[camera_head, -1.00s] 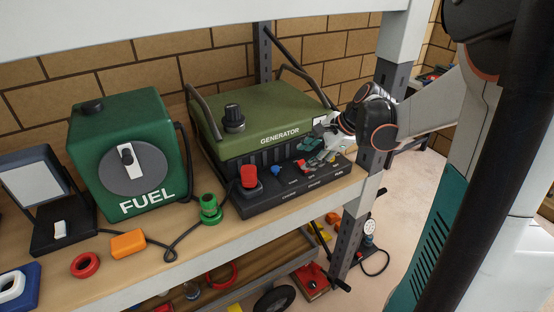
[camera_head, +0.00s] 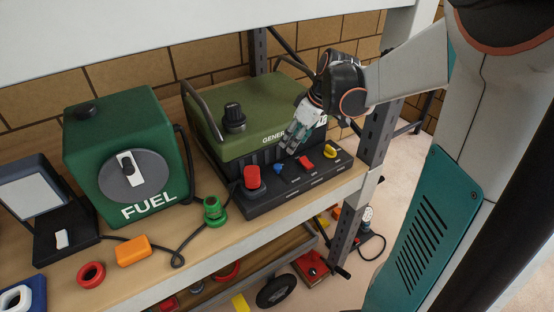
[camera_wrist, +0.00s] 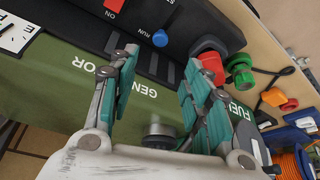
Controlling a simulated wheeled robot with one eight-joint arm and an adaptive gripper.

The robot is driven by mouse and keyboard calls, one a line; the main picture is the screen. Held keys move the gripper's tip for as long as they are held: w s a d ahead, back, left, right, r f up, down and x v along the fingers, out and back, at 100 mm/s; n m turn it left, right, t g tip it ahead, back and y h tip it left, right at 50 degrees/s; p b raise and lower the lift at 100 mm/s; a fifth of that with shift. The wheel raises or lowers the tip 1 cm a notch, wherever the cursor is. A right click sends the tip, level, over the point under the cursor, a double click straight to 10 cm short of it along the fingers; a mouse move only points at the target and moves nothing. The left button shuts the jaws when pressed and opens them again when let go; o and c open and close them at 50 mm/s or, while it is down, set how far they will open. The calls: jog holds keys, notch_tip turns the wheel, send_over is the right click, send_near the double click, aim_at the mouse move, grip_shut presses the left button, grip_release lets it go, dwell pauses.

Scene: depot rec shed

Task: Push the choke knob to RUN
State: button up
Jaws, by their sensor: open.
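The green generator (camera_head: 262,128) stands on the shelf with a black control panel (camera_head: 310,186) along its front. A small blue knob (camera_head: 278,168) sits on the panel, right of a big red button (camera_head: 252,177). In the wrist view the blue knob (camera_wrist: 160,38) is beside the word RUN; I take it as the choke knob. My gripper (camera_head: 291,146) is open and empty above the generator's front edge, just behind the blue knob. In the wrist view my gripper's two fingers (camera_wrist: 160,62) are spread, with the knob beyond their tips, apart from them.
A red switch (camera_head: 306,162) and a yellow knob (camera_head: 331,151) sit further right on the panel. Left are a green fitting (camera_head: 214,212), the FUEL tank (camera_head: 110,122), an orange block (camera_head: 132,249) and a red ring (camera_head: 91,274). A shelf post (camera_head: 378,130) stands right.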

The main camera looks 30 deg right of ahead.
aim_at(278, 166)
jog(key=b+x, duration=0.3)
jog(key=x, duration=1)
jog(key=shift+w+f, duration=0.1)
jog(key=shift+f, duration=0.35)
jog(key=shift+c, duration=0.3)
grip_shut()
